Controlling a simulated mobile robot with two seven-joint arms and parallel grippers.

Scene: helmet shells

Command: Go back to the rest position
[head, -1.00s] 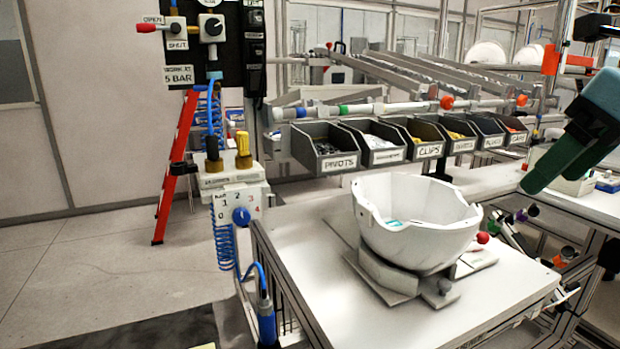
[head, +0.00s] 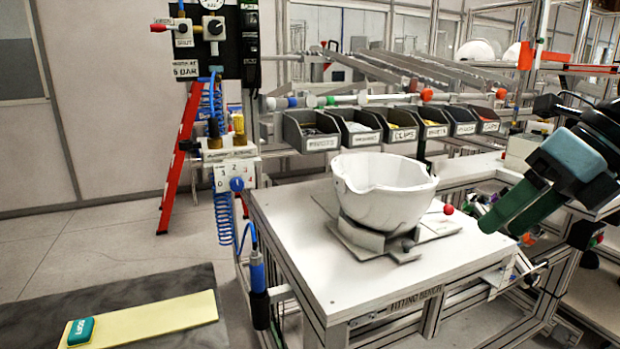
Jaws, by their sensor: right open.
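My right gripper (head: 502,228), with dark green fingers and a teal body, reaches in from the right edge. It is open and empty, in front of the right side of the fitting bench (head: 345,283) in the picture. A white helmet shell (head: 385,195) sits open side up on a grey holder (head: 372,240) on the bench top. The gripper is apart from the shell, to its right. My left gripper does not show.
Several labelled grey bins (head: 313,131) line the back of the bench. An air valve unit (head: 233,174) with a blue hose stands at its left corner. A red ladder (head: 180,160) leans behind. A yellow board (head: 150,318) lies on a dark mat at front left.

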